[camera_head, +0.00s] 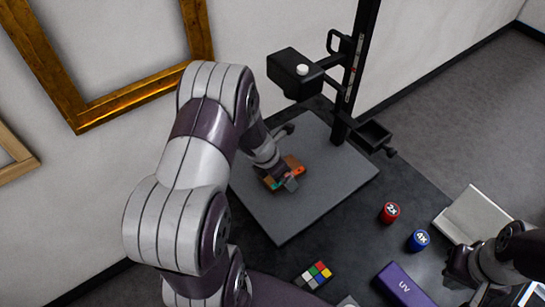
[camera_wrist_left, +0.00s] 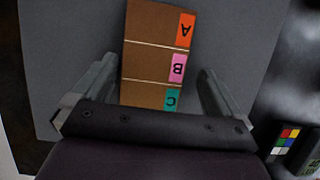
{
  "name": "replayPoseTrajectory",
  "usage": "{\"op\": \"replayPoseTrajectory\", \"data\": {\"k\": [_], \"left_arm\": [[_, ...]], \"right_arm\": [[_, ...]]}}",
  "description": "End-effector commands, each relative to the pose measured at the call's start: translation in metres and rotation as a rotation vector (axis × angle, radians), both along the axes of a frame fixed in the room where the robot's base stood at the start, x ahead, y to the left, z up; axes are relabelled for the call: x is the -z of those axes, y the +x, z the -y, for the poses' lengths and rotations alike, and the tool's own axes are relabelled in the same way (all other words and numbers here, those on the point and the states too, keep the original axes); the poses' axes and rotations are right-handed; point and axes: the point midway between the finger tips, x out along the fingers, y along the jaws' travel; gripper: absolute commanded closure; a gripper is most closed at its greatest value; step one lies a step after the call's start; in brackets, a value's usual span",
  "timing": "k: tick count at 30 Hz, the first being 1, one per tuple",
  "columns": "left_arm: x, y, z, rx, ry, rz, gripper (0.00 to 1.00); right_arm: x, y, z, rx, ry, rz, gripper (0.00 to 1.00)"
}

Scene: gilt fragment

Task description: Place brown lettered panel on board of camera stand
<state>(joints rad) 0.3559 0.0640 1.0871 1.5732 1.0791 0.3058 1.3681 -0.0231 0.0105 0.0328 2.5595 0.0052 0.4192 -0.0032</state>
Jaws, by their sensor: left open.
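The brown lettered panel (camera_head: 293,168) lies on the grey board (camera_head: 325,190) of the black camera stand (camera_head: 357,75). In the left wrist view the panel (camera_wrist_left: 150,55) shows orange A, pink B and teal C tabs along its right edge, and the grey board (camera_wrist_left: 70,45) surrounds it. My left gripper (camera_head: 283,180) is over the panel. In the left wrist view its fingers (camera_wrist_left: 155,80) are open, one on each side of the panel, with gaps visible. My right gripper (camera_head: 462,267) is at the lower right, away from the board; its fingers are unclear.
A red 2x cylinder (camera_head: 389,213) and a blue 4x cylinder (camera_head: 419,240) stand right of the board. A colour-checker block (camera_head: 314,275), a purple UV box (camera_head: 403,287) and a pale open book-like item (camera_head: 472,216) are nearby. The board's right half is clear.

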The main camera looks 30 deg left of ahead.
Motion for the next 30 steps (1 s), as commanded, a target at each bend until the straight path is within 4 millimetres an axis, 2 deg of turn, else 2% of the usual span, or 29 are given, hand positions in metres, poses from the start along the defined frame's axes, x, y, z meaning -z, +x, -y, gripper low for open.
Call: {"op": "replayPoseTrajectory", "data": {"k": [6, 9, 14, 16, 17, 20, 21, 23, 24, 27, 30], "left_arm": [[-0.06, -0.015, -0.012, -0.007, 0.006, 0.014, 0.01], [-0.083, -0.023, -0.016, -0.006, 0.007, 0.016, 0.01], [-0.105, -0.032, -0.02, -0.006, 0.008, 0.016, 0.01], [-0.111, -0.035, -0.015, 0.071, 0.032, 0.018, 0.01], [-0.114, -0.037, -0.009, 0.163, 0.061, 0.022, 0.01], [-0.128, -0.054, 0.024, 0.729, 0.229, 0.043, 0.01], [-0.134, -0.064, 0.038, 1.03, 0.311, 0.06, 0.01], [-0.142, -0.081, 0.056, 1.497, 0.428, 0.088, 0.01], [-0.146, -0.092, 0.065, 1.788, 0.496, 0.109, 0.01], [-0.153, -0.113, 0.078, 2.353, 0.609, 0.151, 0.01], [-0.156, -0.122, 0.082, 2.643, 0.659, 0.173, 0.01]], "right_arm": [[-0.015, 0.0, 0.0, 0.0, 0.0, -0.001, 1.0], [-0.021, 0.0, 0.0, 0.0, 0.0, -0.001, 1.0], [-0.026, 0.0, 0.0, 0.0, 0.0, -0.001, 1.0], [-0.027, 0.0, 0.0, 0.0, 0.0, -0.001, 1.0], [-0.027, 0.0, 0.0, 0.0, 0.0, -0.001, 1.0], [-0.026, 0.0, 0.0, 0.0, 0.0, -0.002, 1.0], [-0.026, 0.0, 0.0, 0.0, 0.0, -0.002, 1.0], [-0.026, 0.0, 0.0, 0.0, 0.0, -0.002, 1.0], [-0.026, 0.0, 0.0, 0.0, 0.0, -0.002, 1.0], [-0.026, 0.0, 0.0, 0.0, 0.0, -0.001, 1.0], [-0.026, 0.0, 0.0, 0.0, 0.0, -0.001, 1.0]]}}
